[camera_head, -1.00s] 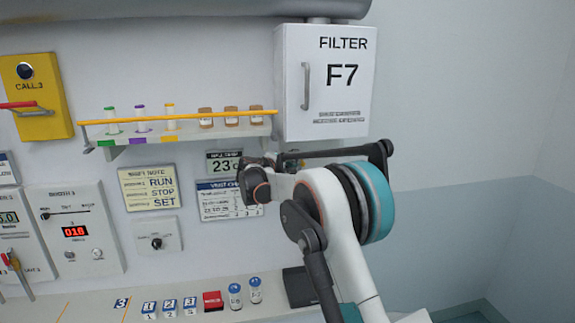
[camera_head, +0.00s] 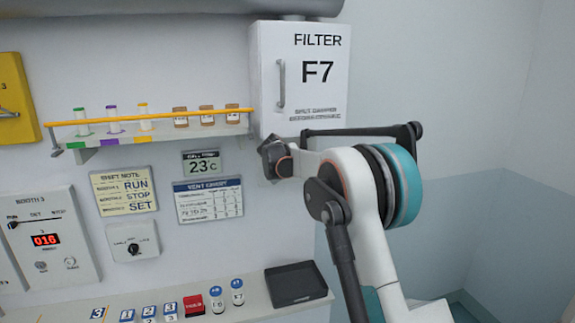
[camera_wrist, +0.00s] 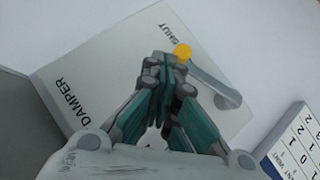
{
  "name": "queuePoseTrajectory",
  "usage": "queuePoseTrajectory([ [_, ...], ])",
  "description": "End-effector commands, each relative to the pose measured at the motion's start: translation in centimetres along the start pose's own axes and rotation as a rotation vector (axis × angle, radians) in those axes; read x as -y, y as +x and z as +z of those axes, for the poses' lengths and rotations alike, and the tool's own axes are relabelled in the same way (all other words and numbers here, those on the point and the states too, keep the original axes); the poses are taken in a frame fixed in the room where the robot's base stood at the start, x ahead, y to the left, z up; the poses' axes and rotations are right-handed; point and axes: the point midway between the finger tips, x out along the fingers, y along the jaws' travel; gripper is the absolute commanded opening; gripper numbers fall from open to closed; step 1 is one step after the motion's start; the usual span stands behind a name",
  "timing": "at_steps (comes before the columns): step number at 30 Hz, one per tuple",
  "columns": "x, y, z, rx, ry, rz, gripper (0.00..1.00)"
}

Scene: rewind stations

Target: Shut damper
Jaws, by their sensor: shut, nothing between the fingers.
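The damper panel (camera_wrist: 80,62) is a pale plate lettered DAMPER and SHUT in the wrist view, tilted in the picture. A grey lever (camera_wrist: 212,88) runs on it from beside a yellow round spot (camera_wrist: 182,50) down to the right. My gripper (camera_wrist: 166,64) is shut and empty, its fingertips in front of the panel, just left of the yellow spot. I cannot tell whether the tips touch the lever. The fingers hide the panel's middle. In the head view my arm covers the damper's area, and the fingers do not show clearly.
A white filter box F7 (camera_head: 333,75) hangs above my wrist. A vent chart (camera_head: 208,200) is left of it; its edge also shows in the wrist view (camera_wrist: 300,145). A rack shelf (camera_head: 165,132) juts out at left. A black tray (camera_head: 296,284) lies on the ledge below.

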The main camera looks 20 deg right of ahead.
Motion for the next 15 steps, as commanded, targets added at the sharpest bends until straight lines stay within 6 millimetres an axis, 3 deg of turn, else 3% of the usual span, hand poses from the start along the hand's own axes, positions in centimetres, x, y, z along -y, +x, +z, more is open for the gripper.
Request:
queuePoseTrajectory([
  [15, 0.4, 2.3, 2.3, -0.001, -0.006, 0.004, 0.00],
])
